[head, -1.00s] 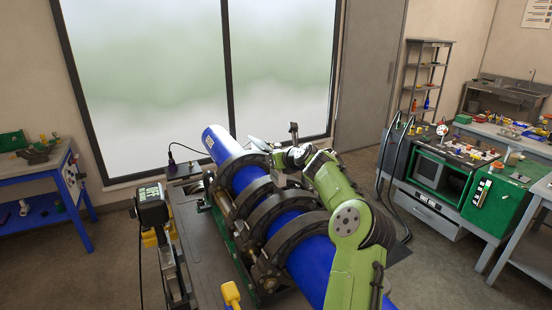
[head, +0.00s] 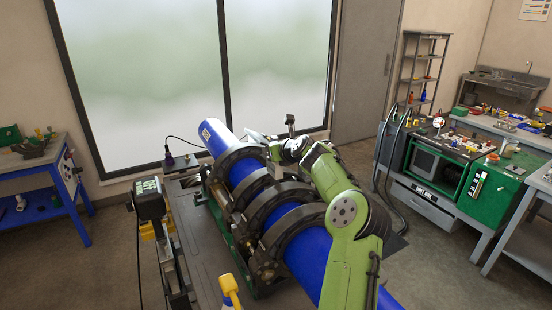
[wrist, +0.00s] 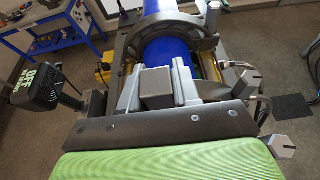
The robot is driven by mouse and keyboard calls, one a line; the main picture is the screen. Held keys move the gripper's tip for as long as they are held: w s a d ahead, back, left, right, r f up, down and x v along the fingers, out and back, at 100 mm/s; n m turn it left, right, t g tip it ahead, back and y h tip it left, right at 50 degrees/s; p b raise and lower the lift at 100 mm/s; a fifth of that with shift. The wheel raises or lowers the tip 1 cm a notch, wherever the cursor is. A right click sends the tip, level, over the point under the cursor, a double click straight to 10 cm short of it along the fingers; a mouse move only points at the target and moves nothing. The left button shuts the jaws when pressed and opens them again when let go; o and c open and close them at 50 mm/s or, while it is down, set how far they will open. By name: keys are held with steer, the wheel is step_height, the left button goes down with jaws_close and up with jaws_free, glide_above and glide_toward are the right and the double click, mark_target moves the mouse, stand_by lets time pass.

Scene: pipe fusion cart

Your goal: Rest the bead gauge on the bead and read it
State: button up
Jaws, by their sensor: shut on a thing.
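The blue pipe (head: 297,247) lies in the dark ring clamps (head: 262,205) of the fusion machine. My gripper (head: 272,148) is over the far part of the pipe, near the far clamps. In the wrist view my gripper (wrist: 160,72) is shut, and the pipe (wrist: 163,17) runs away beyond it. What it holds is mostly hidden by the grey gripper body; I take it to be the bead gauge. I cannot make out the bead or any reading, nor tell whether the gauge touches the pipe.
A black display unit (head: 149,199) stands left of the clamps. A yellow-handled thing (head: 230,287) stands at the front. A blue workbench (head: 45,172) is at far left. A green-fronted cabinet (head: 485,187) and shelves (head: 424,68) are at right. Some floor between is clear.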

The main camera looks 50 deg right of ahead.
stand_by(0.8)
step_height(320, 180, up, 7)
steer(key=p, duration=0.6)
stand_by(1.4)
